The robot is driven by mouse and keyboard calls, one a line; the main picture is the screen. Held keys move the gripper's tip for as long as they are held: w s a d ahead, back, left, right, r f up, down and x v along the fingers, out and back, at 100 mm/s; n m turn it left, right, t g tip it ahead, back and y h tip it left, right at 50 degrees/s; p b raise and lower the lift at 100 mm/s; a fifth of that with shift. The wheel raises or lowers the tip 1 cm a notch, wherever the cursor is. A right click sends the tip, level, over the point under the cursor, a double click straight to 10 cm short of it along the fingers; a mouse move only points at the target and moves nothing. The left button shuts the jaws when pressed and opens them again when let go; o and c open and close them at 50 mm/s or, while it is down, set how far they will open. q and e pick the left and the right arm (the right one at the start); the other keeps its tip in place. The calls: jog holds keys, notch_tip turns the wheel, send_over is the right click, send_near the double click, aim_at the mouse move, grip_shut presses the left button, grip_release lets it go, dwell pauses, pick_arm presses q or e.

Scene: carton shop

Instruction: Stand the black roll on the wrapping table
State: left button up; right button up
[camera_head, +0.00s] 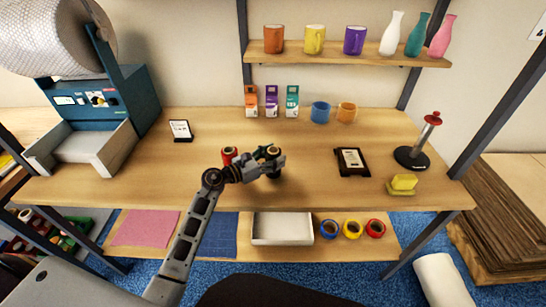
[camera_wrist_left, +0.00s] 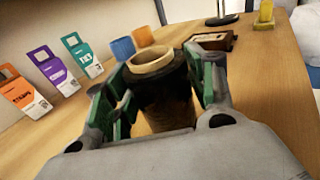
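The black roll (camera_head: 274,174) stands about upright at the middle of the wrapping table (camera_head: 320,185), with its pale core ring facing up. In the left wrist view the black roll (camera_wrist_left: 160,84) sits between the green-padded fingers, and both pads appear to press on its sides. My left gripper (camera_head: 267,158) is shut on it; it also shows in the left wrist view (camera_wrist_left: 160,92). I cannot tell whether the roll's base touches the tabletop. My right gripper is out of view.
A red roll (camera_head: 229,155) stands just left of the gripper. Small cartons (camera_head: 271,102) and mugs (camera_head: 320,112) line the back. A dark framed tray (camera_head: 352,162), a red-topped stand (camera_head: 412,157) and a yellow block (camera_head: 403,182) are right. The table's left-middle is mostly clear.

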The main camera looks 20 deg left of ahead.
pick_arm(q)
jog(key=shift+o, duration=0.9)
jog(key=shift+r, duration=0.1)
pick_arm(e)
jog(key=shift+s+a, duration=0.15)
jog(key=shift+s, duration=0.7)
pick_arm(q)
jog(key=shift+v, duration=0.8)
jog(key=v, duration=0.4)
jog(key=shift+s+a+b, duration=0.15)
jog(key=shift+b, duration=0.2)
jog(key=shift+s+a+r, duration=0.1)
jog(key=shift+s+a, duration=0.2)
jog(key=shift+s, duration=0.15)
jog(key=shift+s+a, duration=0.15)
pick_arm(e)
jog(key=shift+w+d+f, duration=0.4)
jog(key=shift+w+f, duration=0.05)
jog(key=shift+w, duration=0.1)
